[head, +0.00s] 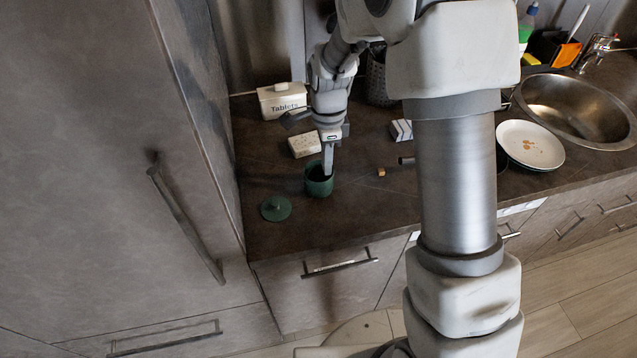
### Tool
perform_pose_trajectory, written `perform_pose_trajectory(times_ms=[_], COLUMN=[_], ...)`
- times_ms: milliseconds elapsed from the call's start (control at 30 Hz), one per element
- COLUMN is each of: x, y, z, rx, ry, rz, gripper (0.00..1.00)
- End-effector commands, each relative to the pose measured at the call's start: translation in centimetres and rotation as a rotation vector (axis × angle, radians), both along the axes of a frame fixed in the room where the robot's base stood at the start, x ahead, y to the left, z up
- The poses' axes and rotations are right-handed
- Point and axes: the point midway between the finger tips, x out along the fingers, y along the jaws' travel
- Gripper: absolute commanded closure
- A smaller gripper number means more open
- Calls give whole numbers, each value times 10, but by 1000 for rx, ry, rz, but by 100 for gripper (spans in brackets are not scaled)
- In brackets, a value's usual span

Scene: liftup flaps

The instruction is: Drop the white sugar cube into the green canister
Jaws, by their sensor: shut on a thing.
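The green canister (319,188) stands open and upright on the dark counter, with a dark inside. Its round green lid (275,208) with a knob lies to its left, near the counter's front edge. My gripper (327,172) points down at the canister's mouth, its fingertips over or just inside the right part of the opening. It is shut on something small. The white sugar cube cannot be made out; the fingers and the canister's rim hide what is between the tips.
A small tan cube (381,172) and a striped box (401,130) lie to the right. A plate (530,145) sits by the sink (575,105). A tall cabinet (120,150) bounds the left.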

Motion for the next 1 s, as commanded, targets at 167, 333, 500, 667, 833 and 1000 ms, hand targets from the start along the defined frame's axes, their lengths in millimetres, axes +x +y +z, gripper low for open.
perform_pose_trajectory(times_ms=[167, 333, 500, 667, 833, 1000], x=[0, 0, 0, 0, 1, 1], y=[0, 0, 0, 0, 0, 0], z=[1, 1, 1, 3, 24, 64], rx=[0, 0, 0, 0, 1, 1], ry=[0, 0, 0, -1, -4, -6], rz=[0, 0, 0, 0, 0, 1], gripper=[79, 49, 49, 49, 49, 49])
